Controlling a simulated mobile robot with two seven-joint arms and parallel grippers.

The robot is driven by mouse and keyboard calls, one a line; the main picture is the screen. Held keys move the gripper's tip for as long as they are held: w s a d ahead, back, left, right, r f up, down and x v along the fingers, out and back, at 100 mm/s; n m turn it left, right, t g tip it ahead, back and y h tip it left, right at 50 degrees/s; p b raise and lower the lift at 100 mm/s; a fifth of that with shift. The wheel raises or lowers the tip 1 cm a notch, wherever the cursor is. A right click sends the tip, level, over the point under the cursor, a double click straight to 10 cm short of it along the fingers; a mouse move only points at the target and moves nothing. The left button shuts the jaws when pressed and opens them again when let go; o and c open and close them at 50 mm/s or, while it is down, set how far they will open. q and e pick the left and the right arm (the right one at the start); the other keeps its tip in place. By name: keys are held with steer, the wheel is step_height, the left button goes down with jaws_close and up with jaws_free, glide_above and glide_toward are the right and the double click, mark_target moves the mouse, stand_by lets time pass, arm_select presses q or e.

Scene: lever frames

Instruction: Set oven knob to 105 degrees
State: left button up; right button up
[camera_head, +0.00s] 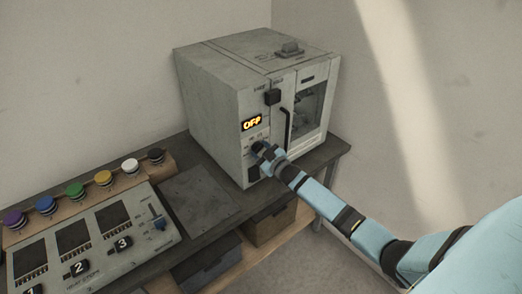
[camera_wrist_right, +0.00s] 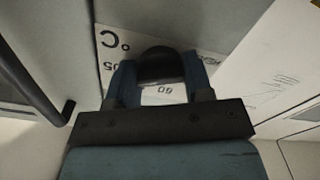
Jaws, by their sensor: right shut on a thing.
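The oven (camera_head: 215,105) is a pale grey box on the bench, and its display (camera_head: 251,125) reads "OFF" in yellow. My right gripper (camera_head: 261,151) is at the oven's front, below the display. In the right wrist view the gripper (camera_wrist_right: 162,78) has a finger on each side of the dark round oven knob (camera_wrist_right: 158,66) and is shut on it. A white dial label lies around the knob, with "°C", part of a number ending in "05", and "60" showing. The knob's pointer cannot be made out. In the head view the gripper hides most of the knob. My left gripper is not in view.
The oven's door handle (camera_head: 287,126) stands out just right of my gripper; it also shows in the right wrist view (camera_wrist_right: 35,90). A panel (camera_head: 100,235) with numbered stations and several coloured buttons is at the left. Bins (camera_head: 270,224) sit under the bench (camera_head: 340,150).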

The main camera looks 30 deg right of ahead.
steer(key=shift+m, duration=0.4)
steer(key=o, duration=0.9)
steer(key=shift+s+d+b, duration=0.15)
steer(key=shift+s+b, duration=0.2)
steer(key=shift+s, duration=1.95)
steer(key=shift+s+d+b, duration=0.2)
steer(key=shift+s+b, duration=0.15)
steer(key=shift+s, duration=1.95)
steer(key=shift+s+d+b, duration=0.15)
steer(key=shift+s+b, duration=0.2)
steer(key=shift+s, duration=1.95)
